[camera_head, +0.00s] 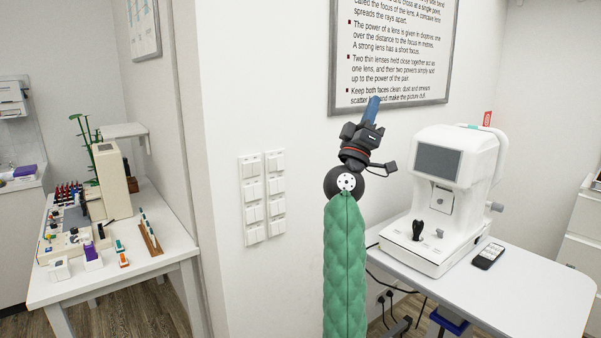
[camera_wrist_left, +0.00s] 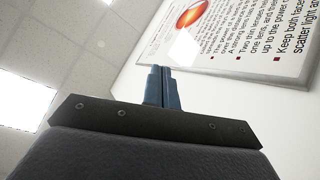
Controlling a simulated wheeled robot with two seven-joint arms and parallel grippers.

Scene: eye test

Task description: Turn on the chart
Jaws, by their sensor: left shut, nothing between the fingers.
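A framed board (camera_head: 398,50) with printed text about lenses hangs on the wall; whether this is the chart, I cannot tell. It also shows in the left wrist view (camera_wrist_left: 215,62), with an orange-red picture on it. Two columns of white wall switches, the left column (camera_head: 251,198) and the right column (camera_head: 275,194), sit on the wall left of my arm. My left gripper (camera_head: 375,103) points up in front of the board's lower edge. Its blue fingers (camera_wrist_left: 162,88) are shut and empty. It is apart from the switches, above and right of them. My right gripper is out of view.
A white eye-test machine (camera_head: 447,185) stands on a white table (camera_head: 530,290) at right, with a dark handheld device (camera_head: 488,256) beside it. A side table (camera_head: 160,262) at left holds several small items. The wall around the switches is clear.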

